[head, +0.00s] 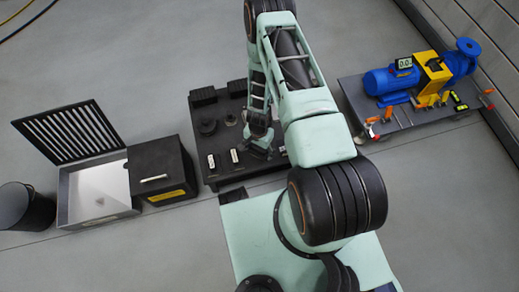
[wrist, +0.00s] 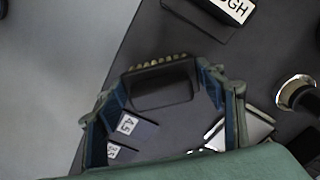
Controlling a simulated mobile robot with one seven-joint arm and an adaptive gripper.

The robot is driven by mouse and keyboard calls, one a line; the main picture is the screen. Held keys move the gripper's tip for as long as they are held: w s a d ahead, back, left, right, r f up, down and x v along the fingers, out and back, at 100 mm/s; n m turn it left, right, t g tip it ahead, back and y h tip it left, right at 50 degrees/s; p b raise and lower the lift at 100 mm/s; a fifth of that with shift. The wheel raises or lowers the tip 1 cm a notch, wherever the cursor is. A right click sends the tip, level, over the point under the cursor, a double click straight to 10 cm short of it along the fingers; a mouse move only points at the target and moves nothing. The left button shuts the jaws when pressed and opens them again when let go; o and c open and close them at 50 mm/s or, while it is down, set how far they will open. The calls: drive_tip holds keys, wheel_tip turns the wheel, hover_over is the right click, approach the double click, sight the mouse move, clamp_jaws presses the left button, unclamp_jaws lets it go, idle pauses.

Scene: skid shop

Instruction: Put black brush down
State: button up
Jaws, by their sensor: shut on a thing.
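The black brush (wrist: 160,88), a dark block with a row of pale yellowish bristles along its far edge, sits between the fingers of my gripper (wrist: 160,98) in the wrist view. My gripper is shut on it. In the head view my gripper (head: 258,140) is over the right part of the dark board (head: 213,145). I cannot make out the brush there. The dark board also shows beneath the brush in the wrist view (wrist: 165,40). I cannot tell whether the brush touches it.
Labelled dark blocks (wrist: 135,130), metal-looking plates (wrist: 242,130), a round silver-rimmed piece (wrist: 296,92) and a block lettered "UGH" (wrist: 228,8) lie around my gripper. A light tray (head: 98,190) with raised slatted lid, a black box (head: 160,165) and a blue pump (head: 390,82) flank the board.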

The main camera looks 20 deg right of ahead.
sight(259, 148)
drive_tip(key=shift+f, duration=0.2)
drive_tip(key=o, duration=1.1)
drive_tip(key=shift+o, duration=0.2)
drive_tip(key=shift+r, duration=0.1)
wheel_tip(259, 148, up, 12)
drive_tip(key=p, duration=0.4)
drive_tip(key=shift+r, duration=0.1)
